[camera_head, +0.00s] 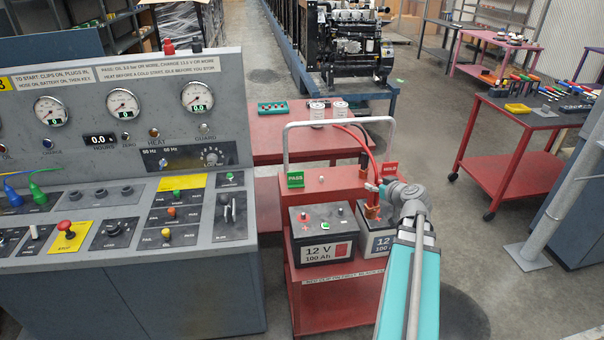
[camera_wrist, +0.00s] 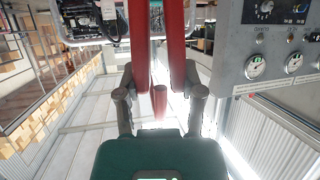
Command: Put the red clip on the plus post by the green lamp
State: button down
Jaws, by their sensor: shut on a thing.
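My gripper (camera_head: 380,189) is shut on the red clip (camera_head: 371,211) above the right battery (camera_head: 366,243). The clip's red arms (camera_wrist: 177,55) stand between my two grey fingers in the wrist view. The left battery (camera_head: 325,252), marked 12 V 100 Ah, has a small green lamp (camera_head: 325,225) on its top and a red-ringed post (camera_head: 305,216) left of the lamp. My gripper is to the right of this post, apart from it. My arm hides much of the right battery, and I cannot tell whether the clip touches it.
Both batteries sit on a red cart (camera_head: 330,190) with a grey hoop handle (camera_head: 285,135). A red cable (camera_head: 358,140) runs to the clip. A green PASS sign (camera_head: 296,180) and a red sign (camera_head: 390,169) stand behind. The control console (camera_head: 120,150) is close on the left.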

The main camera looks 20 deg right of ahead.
jog(key=w+a+f+n+y+b, duration=0.1)
jog(key=w+a+n+y, duration=0.1)
jog(key=w+a, duration=0.5)
jog(key=w+a+f+n+y+b, duration=0.2)
jog(key=w+a, duration=0.6)
jog(key=w, duration=0.5)
jog(key=shift+w+f+n+g+y, duration=0.2)
jog(key=shift+n+g+y, duration=0.25)
jog(key=shift+y, duration=0.45)
jog(key=shift+f+b, duration=0.25)
jog(key=shift+b, duration=0.1)
notch_tip(320, 180, down, 8)
jog(key=b, duration=0.8)
jog(key=shift+f, duration=0.15)
jog(key=shift+c, duration=0.7)
grip_release()
